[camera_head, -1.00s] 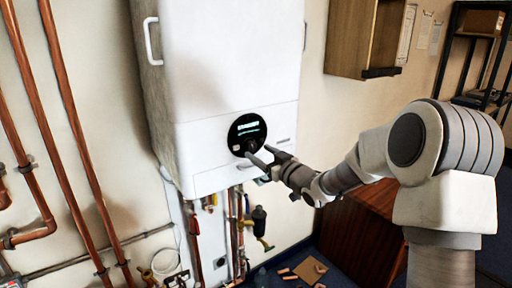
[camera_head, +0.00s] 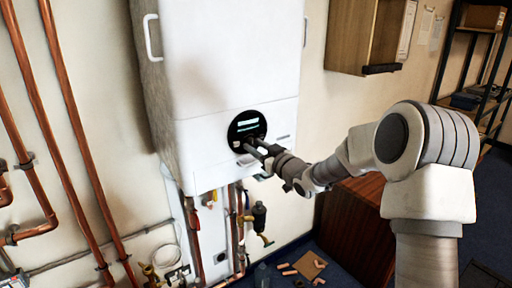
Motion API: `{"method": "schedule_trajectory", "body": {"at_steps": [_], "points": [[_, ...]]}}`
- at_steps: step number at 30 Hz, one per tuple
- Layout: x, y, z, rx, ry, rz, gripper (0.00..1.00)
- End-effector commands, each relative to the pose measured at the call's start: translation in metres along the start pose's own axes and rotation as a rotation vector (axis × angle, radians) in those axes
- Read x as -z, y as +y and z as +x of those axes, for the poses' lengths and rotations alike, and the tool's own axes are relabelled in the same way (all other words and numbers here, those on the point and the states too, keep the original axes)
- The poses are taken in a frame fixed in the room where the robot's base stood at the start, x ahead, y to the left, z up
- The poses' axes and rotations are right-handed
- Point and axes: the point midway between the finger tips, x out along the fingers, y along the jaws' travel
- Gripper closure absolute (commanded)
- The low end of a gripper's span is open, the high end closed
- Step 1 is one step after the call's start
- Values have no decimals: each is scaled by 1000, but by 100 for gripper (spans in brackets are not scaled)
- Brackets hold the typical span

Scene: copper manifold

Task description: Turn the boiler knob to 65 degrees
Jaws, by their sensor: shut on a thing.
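The white boiler (camera_head: 235,70) hangs on the wall in the middle of the head view. Its round black control panel (camera_head: 237,122) on the lower front has a small lit display, too small to read. My gripper (camera_head: 257,148) is at the lower right of this panel, with its fingers on the boiler knob, shut on it. The fingers hide most of the knob, so its angle cannot be read.
Copper pipes (camera_head: 72,130) run up the wall at the left. Pipes and valves (camera_head: 260,222) hang under the boiler. A wooden cabinet (camera_head: 358,38) is on the wall at the right, and a brown wooden unit (camera_head: 355,225) stands below my arm. Cardboard and copper pieces (camera_head: 310,264) lie on the floor.

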Motion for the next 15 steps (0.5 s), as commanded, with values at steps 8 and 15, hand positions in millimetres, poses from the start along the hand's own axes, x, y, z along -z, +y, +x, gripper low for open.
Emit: {"method": "schedule_trajectory", "body": {"at_steps": [8,15], "points": [[0,0,0,0,0,14,100],[0,0,0,0,-1,107,100]]}}
